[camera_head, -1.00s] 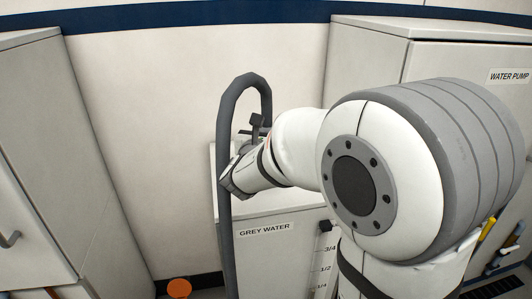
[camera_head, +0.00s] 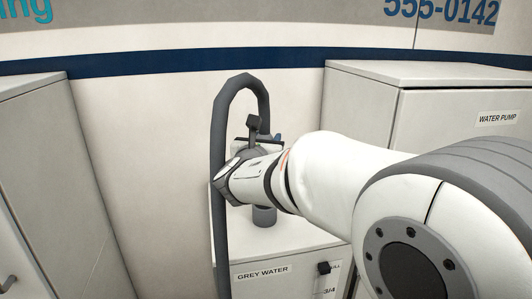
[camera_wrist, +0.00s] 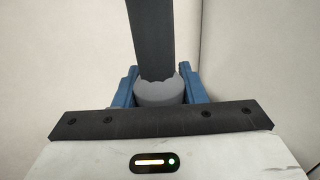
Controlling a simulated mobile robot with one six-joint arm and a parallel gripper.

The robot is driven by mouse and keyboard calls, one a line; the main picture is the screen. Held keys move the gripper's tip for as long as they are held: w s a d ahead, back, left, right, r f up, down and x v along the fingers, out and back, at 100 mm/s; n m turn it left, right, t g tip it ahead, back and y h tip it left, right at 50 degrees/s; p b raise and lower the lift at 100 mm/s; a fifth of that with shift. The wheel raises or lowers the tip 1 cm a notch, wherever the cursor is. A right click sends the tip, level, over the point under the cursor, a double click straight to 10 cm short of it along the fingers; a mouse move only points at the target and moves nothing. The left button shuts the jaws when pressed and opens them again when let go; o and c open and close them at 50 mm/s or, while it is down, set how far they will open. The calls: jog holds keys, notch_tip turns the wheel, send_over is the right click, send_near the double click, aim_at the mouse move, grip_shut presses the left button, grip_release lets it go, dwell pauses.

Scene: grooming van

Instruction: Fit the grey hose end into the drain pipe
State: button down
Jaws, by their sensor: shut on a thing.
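The dark grey hose (camera_head: 219,170) rises at the left, arches over and comes down to my gripper (camera_head: 268,142). In the wrist view the hose (camera_wrist: 152,40) runs into a lighter grey hose end (camera_wrist: 160,92). My gripper's blue fingers (camera_wrist: 158,88) are shut on this hose end, one on each side. The drain pipe (camera_head: 264,215) is a short grey upright stub on top of the grey water cabinet. It shows just below my gripper in the head view, with the hose end above and apart from it. The lower tip of the hose end is hidden.
The cabinet labelled GREY WATER (camera_head: 300,232) stands against the wall with a clear top around the pipe. A WATER PUMP cabinet (camera_head: 440,100) stands at the right, behind my arm. Another pale cabinet (camera_head: 40,160) stands at the left.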

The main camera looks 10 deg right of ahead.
jog(key=shift+r+p, duration=1.45)
jog(key=shift+r, duration=1.05)
jog(key=shift+f, duration=0.1)
